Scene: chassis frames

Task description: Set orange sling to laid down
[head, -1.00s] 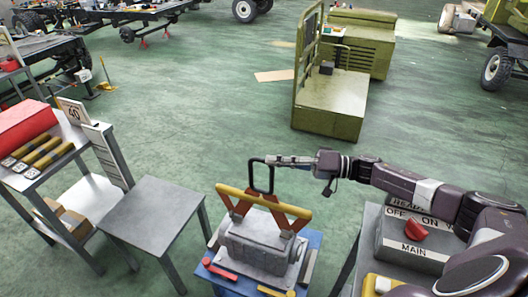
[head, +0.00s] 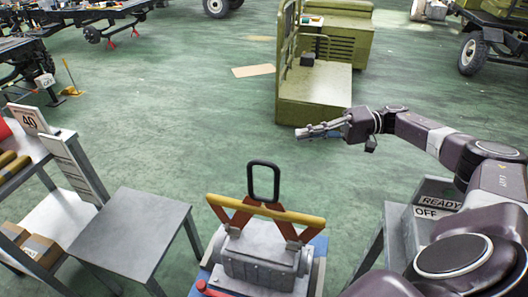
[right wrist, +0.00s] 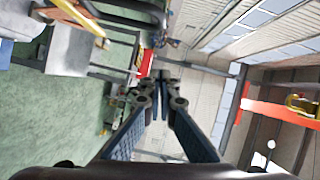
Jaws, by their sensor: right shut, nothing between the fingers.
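The orange sling (head: 228,216) stands up over a grey metal block (head: 262,262). Its orange straps rise to a yellow bar (head: 268,212), and a black ring (head: 277,183) stands upright above the bar. My right gripper (head: 304,133) is beyond and to the right of the ring in the head view, clear of it. It is shut and empty. Its fingers also show in the right wrist view (right wrist: 160,80), close together at the tips. My left gripper is not in view.
A bare grey table (head: 135,232) stands left of the block. Left of it is a shelf (head: 65,215) with boxes. A READY/OFF panel (head: 432,203) stands at right, partly behind my right arm. A green machine (head: 318,95) stands behind on open floor.

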